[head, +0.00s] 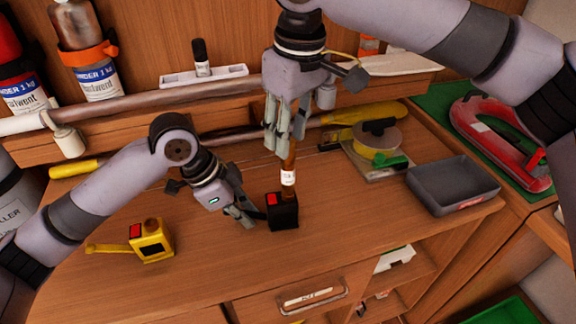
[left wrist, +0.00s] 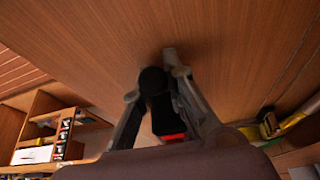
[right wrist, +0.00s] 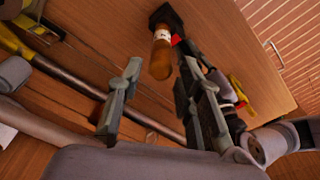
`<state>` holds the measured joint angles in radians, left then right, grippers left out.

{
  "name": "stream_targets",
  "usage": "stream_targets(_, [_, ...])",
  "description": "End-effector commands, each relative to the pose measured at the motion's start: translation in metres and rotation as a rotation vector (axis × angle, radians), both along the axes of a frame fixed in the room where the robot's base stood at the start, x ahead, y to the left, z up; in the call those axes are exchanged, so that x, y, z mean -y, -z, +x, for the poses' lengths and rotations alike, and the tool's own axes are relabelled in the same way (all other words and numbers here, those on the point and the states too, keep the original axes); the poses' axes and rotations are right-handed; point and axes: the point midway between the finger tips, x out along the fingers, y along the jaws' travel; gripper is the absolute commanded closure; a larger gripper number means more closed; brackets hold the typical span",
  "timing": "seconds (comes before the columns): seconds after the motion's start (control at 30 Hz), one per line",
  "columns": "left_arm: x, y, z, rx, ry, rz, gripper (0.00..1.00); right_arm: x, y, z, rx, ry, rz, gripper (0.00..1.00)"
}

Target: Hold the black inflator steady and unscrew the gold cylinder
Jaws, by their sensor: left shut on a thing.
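The black inflator (head: 284,213) stands upright on the wooden bench top, with a red patch on its upper side. The gold cylinder (head: 289,178), brown-gold with a white label, stands upright in its top. My left gripper (head: 250,214) is shut on the inflator from its left side; the left wrist view shows the black body (left wrist: 157,88) between the fingers. My right gripper (head: 283,140) points down above the cylinder, its fingers spread around or just over the upper end. In the right wrist view the cylinder (right wrist: 162,55) shows beyond the open fingers, with no visible finger contact.
A grey tray (head: 453,186) and a yellow-and-green tool (head: 377,145) are at the right. A long metal pipe (head: 180,96) runs along the back. Bare bench lies in front of the inflator.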

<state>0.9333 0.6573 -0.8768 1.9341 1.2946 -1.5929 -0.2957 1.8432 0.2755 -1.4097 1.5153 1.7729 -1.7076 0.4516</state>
Motion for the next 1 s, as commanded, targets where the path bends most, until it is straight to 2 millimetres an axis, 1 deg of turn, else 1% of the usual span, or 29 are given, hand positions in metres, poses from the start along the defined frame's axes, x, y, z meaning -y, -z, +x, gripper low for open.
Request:
stream_targets(0.03, [0.0,0.0,0.0,0.001,0.001,-0.001,1.0,0.0,0.008,0.0,-0.003,-0.001,0.0,0.67])
stream_targets(0.1, [0.0,0.0,0.0,0.001,0.001,-0.001,1.0,0.0,0.016,-0.001,-0.004,-0.002,0.001,0.67])
stream_targets(0.23, [0.0,0.0,0.0,0.001,0.001,-0.001,1.0,0.0,0.026,0.0,-0.002,-0.001,0.002,0.67])
stream_targets(0.4, [0.0,0.0,0.0,0.0,0.0,-0.001,1.0,0.0,0.032,0.0,0.001,-0.001,0.002,0.67])
stream_targets(0.67, [0.0,0.0,0.0,0.001,0.0,-0.001,1.0,0.0,0.033,0.0,0.001,-0.001,0.002,0.67])
stream_targets(1.0, [0.0,0.0,0.0,0.001,0.0,-0.001,1.0,0.0,0.032,0.0,0.0,-0.001,0.001,0.9])
